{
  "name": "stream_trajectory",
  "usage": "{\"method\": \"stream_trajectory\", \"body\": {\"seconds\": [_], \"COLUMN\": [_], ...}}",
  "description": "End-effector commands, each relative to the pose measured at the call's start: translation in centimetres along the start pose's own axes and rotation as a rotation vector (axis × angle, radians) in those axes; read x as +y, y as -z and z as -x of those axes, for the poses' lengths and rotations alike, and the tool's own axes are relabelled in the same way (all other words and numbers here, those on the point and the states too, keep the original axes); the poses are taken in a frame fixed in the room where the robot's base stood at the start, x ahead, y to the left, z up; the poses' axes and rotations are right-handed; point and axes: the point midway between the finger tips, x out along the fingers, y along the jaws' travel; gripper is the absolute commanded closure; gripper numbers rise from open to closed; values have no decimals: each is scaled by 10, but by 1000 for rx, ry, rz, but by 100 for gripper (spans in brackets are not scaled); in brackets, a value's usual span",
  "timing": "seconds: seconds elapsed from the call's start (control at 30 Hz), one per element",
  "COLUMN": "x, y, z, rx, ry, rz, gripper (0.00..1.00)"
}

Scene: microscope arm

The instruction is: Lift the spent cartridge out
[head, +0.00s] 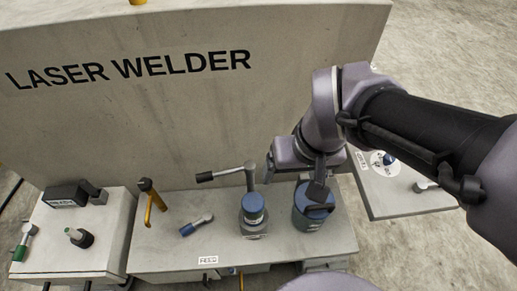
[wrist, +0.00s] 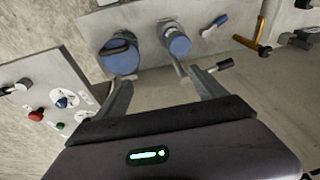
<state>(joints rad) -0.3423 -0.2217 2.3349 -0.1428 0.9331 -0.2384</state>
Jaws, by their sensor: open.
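A short cylinder with a blue top (head: 252,205) sits upright in a grey holder on the bench, beside a lever with a black grip (head: 222,175). It looks like the cartridge, but no readable label confirms whether it is spent. It also shows in the wrist view as a blue-faced cylinder (wrist: 178,42). A wider blue canister (head: 307,214) stands to its right, partly hidden by my gripper. My gripper (head: 296,182) is open and empty, above and behind these two. In the wrist view, its fingers (wrist: 158,77) are spread and touch neither cylinder visibly.
The tall welder housing (head: 180,120) rises behind the bench. A blue-handled tool (head: 197,225) and a yellow post (head: 153,195) are to the left. A side table (head: 85,250) stands far left. A panel with coloured knobs (wrist: 40,105) is on the other side.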

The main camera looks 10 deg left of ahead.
Motion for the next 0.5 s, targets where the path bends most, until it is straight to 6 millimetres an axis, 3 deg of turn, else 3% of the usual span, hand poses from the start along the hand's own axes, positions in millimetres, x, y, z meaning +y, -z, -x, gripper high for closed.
{"method": "stream_trajectory", "body": {"seconds": [0.13,0.3,0.5], "x": [-34,-69,-76], "y": [13,15,6], "z": [-30,-68,-110], "rx": [-115,-217,-250], "ry": [-12,-24,-28], "rz": [242,484,559], "gripper": [19,19,19]}}
